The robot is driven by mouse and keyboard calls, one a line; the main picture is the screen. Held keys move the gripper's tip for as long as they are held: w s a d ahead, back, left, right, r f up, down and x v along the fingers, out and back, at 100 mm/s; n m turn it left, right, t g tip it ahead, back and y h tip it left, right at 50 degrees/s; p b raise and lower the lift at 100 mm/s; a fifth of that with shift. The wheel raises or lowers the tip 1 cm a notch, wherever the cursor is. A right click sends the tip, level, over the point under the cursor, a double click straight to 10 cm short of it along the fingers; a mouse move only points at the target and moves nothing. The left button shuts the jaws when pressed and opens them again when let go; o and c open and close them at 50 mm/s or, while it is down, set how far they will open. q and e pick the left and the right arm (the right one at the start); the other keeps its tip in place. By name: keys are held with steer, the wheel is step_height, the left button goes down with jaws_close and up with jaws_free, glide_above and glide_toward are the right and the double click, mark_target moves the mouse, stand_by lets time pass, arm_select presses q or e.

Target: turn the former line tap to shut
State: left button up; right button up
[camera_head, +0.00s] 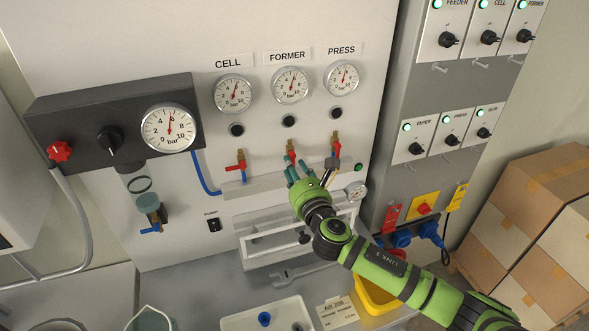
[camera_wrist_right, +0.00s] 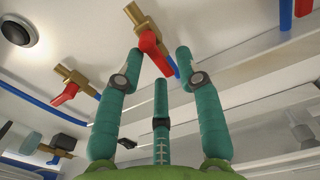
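The former line tap is a brass valve with a red lever (camera_head: 291,147), under the FORMER gauge (camera_head: 291,85). In the right wrist view its red lever (camera_wrist_right: 149,44) hangs down and slants slightly right from the brass body (camera_wrist_right: 136,14). My right gripper (camera_head: 301,175) is just below this tap, its green fingers pointing up at it. In the wrist view the fingers (camera_wrist_right: 157,60) are spread, with the lever between the two outer ones and no clear contact. The right gripper is open. My left gripper is out of view.
The CELL tap (camera_head: 239,160) stands to the left with its lever sideways. The PRESS tap (camera_head: 335,144) is close on the right, its lever hanging down. A ledge (camera_head: 262,184) runs below the taps. A dark regulator block (camera_head: 75,122) juts out at far left.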

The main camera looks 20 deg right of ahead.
jaws_close()
steer(key=shift+a, duration=0.1)
steer(key=m, duration=0.2)
steer(key=a+m, duration=0.1)
steer(key=m, duration=0.5)
steer(key=shift+a+r, duration=0.3)
steer(key=shift+r, duration=0.1)
steer(key=m, duration=0.4)
steer(key=r+m, duration=0.1)
steer(key=shift+s+a+r+m, duration=0.1)
steer(key=shift+a+m, duration=0.15)
steer(key=shift+m, duration=0.15)
steer(key=shift+r+m, duration=0.25)
steer(key=shift+m, duration=0.75)
steer(key=shift+r+m, duration=0.2)
steer(key=shift+m, duration=0.8)
steer(key=shift+r, duration=0.1)
steer(key=o, duration=0.5)
jaws_free()
